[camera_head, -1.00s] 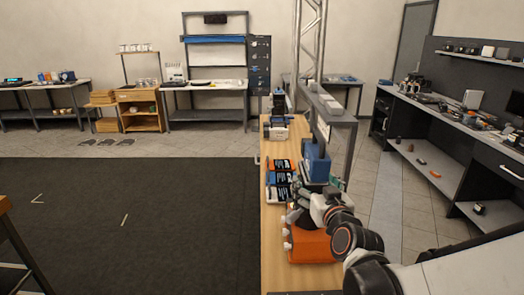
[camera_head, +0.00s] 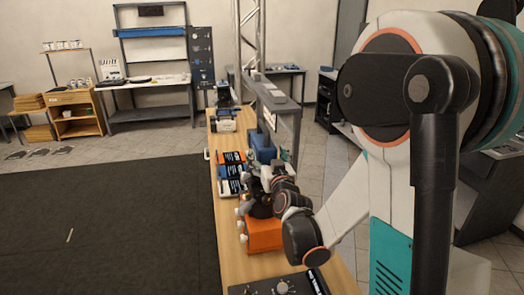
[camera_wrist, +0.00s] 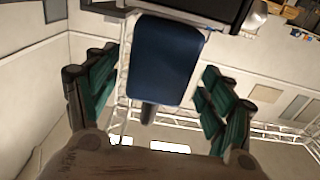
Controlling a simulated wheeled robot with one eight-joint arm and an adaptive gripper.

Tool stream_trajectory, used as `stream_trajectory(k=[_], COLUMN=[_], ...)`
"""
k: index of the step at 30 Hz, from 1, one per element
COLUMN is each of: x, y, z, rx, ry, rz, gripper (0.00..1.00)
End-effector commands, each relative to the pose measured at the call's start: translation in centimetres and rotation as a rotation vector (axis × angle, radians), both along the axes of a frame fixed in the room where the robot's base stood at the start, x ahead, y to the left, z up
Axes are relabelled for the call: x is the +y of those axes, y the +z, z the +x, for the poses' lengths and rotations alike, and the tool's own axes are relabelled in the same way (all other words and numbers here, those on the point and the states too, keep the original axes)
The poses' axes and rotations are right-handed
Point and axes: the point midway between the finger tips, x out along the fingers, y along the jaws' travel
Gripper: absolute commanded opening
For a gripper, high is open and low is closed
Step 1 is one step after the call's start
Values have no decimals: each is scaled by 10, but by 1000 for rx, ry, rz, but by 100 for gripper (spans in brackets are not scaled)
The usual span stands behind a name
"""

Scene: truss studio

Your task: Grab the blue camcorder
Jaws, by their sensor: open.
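The blue camcorder (camera_head: 263,148) appears as a boxy blue body on the narrow wooden table, partly hidden behind my arm and gripper in the head view. In the wrist view its smooth blue body (camera_wrist: 165,62) is between my gripper's fingers, with a dark stub at its lower end. My gripper (camera_wrist: 160,78) is open, with green-padded fingers to the left and right of the blue body and visible gaps on both sides. In the head view my gripper (camera_head: 257,200) is at the near side of the camcorder, above an orange box. Its fingertips are hard to make out there.
The orange box (camera_head: 264,238) with white knobs sits below my gripper. Several black cases (camera_head: 230,172) with coloured ends lie to its left. A black knobbed panel (camera_head: 285,286) is at the near end, a pale device (camera_head: 222,121) farther back.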

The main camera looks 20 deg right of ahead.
Motion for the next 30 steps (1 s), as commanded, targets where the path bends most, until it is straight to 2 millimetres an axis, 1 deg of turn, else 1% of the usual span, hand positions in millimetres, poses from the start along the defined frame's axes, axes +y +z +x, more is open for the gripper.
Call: stream_trajectory(k=[1,6,9,18,22,29,30], x=[-1,-3,-6,-12,-13,-13,-13], y=[0,0,-1,-3,-1,1,1], z=[5,13,26,53,58,59,59], rx=[0,0,0,0,0,0,0], ry=[0,0,-1,-2,-1,-1,-1], rz=[0,0,0,-2,0,0,0], gripper=[75,75,75,75,75,75,66])
